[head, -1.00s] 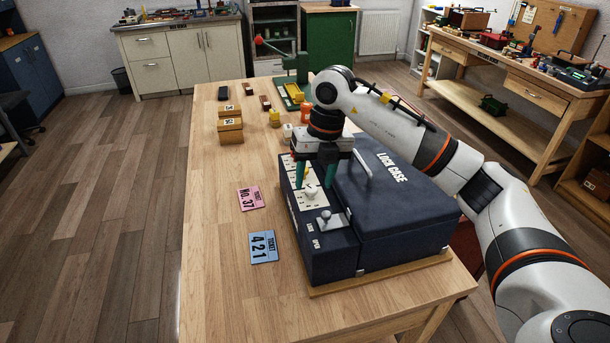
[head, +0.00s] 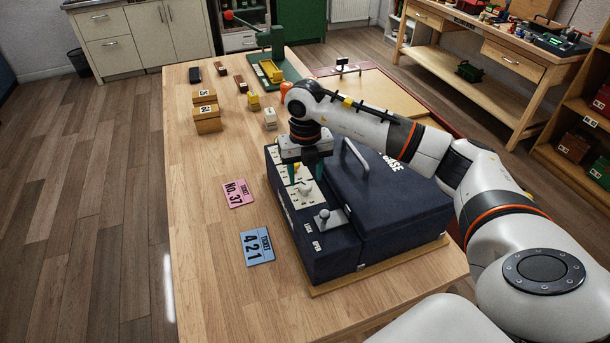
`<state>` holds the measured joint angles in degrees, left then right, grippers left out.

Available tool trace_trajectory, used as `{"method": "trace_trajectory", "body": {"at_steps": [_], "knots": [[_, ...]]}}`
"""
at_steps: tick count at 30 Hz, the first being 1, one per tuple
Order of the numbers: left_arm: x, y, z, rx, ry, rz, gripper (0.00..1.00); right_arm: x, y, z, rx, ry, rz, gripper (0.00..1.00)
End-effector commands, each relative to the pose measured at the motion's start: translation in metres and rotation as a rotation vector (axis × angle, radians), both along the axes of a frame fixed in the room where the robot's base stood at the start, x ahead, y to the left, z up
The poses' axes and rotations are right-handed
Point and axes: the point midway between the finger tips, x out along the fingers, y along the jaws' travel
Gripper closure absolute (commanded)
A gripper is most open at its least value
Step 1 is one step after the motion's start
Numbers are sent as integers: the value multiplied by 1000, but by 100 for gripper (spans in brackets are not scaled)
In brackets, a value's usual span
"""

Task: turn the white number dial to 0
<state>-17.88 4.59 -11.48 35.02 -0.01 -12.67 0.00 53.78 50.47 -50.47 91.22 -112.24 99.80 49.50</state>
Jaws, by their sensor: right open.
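The dark blue lock case (head: 385,205) stands on a wooden base at the near right of the table. Its left strip carries pale number plates (head: 300,203) with a small white knob (head: 306,187), the visible dial. My right gripper (head: 306,177) points down over this strip, its two green fingers apart, close to the white knob. The picture does not show whether they touch it. The gripper hides part of the plates behind it, and I cannot read the dial's setting. My left gripper is out of view.
A lever (head: 323,214) stands on the case's near end by the lock and open labels. A pink ticket (head: 239,193) and a blue ticket (head: 257,246) lie left of the case. Wooden boxes (head: 207,118) and a green press (head: 270,50) stand farther back.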

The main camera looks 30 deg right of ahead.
Motion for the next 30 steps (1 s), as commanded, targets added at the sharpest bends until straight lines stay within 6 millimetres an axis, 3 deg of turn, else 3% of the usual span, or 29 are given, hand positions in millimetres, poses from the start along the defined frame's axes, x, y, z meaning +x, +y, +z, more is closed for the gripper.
{"method": "trace_trajectory", "body": {"at_steps": [6,16,17,25,30], "knots": [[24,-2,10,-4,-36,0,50,0,0,-23,1,2,0,49],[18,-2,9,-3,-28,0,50,0,0,-28,1,0,1,49],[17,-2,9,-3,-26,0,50,0,0,-28,1,0,1,50],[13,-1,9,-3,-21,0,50,0,0,-28,1,0,0,93],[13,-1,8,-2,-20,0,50,0,0,-28,1,0,-10,93]]}}
